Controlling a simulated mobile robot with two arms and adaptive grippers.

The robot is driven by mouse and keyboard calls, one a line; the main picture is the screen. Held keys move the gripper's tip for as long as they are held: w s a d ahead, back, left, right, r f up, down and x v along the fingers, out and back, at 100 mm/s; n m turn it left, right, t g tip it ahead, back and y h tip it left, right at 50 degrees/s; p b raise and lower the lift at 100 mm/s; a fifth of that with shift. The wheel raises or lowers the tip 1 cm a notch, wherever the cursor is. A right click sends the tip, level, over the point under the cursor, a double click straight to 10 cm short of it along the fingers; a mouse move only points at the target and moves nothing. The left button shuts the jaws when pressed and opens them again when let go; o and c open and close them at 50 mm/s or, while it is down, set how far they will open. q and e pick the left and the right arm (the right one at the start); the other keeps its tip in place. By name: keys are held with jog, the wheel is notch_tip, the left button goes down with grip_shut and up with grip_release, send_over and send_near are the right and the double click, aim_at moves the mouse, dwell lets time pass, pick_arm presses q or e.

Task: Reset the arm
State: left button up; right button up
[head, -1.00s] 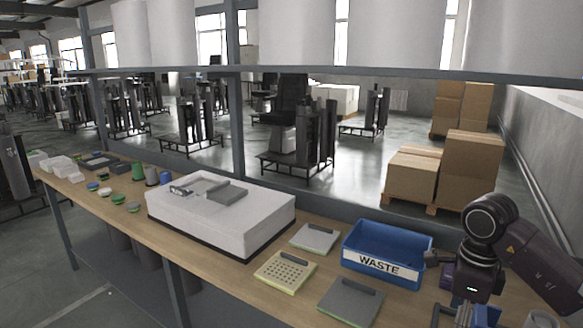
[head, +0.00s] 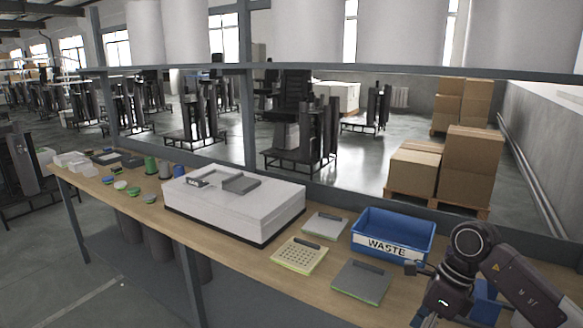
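My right arm (head: 512,284) comes in from the right edge, dark grey and bent over the right end of the workbench. Its wrist hangs down in front of the bench's right part. My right gripper (head: 428,320) is at the bottom edge and mostly cut off, so its fingers cannot be made out. No held object shows. My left arm and gripper are out of view.
A wooden workbench (head: 222,245) runs across. It bears a blue WASTE bin (head: 394,247) close to my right wrist, a white box (head: 232,208), a dark flat panel (head: 361,283) and a perforated tray (head: 299,256). A blue object (head: 485,302) is partly behind my arm.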

jog(key=w+a+f+m+t+y, duration=0.35)
jog(key=a+m+y, duration=0.25)
jog(key=a, duration=0.2)
jog(key=w+a+f+m+t+y, duration=0.2)
jog(key=a+f+m+y, duration=0.35)
jog(key=a, duration=0.25)
jog(key=s+d+f+m+t+h, duration=0.1)
jog(key=d+f+m+t+h, duration=0.35)
jog(key=f+m, duration=0.5)
jog(key=d+f+m+t+h, duration=0.3)
jog(key=d+f+m, duration=0.2)
jog(key=f+m, duration=0.5)
jog(key=s+d+f+m+g+h, duration=0.2)
jog(key=s+d+f+m+h, duration=0.15)
jog(key=s+f, duration=0.75)
jog(key=s+d+f+m+g+h, duration=0.3)
jog(key=s+f+m, duration=0.2)
jog(key=s+f, duration=0.65)
jog(key=s+f+m+g, duration=0.2)
jog(key=s+f+g, duration=0.1)
jog(key=s, duration=1)
jog(key=s+a+f+m+g+h, duration=0.1)
jog(key=s+f+m+g, duration=0.2)
jog(key=s, duration=1.1)
notch_tip(320, 180, down, 2)
jog(key=shift+f, duration=0.15)
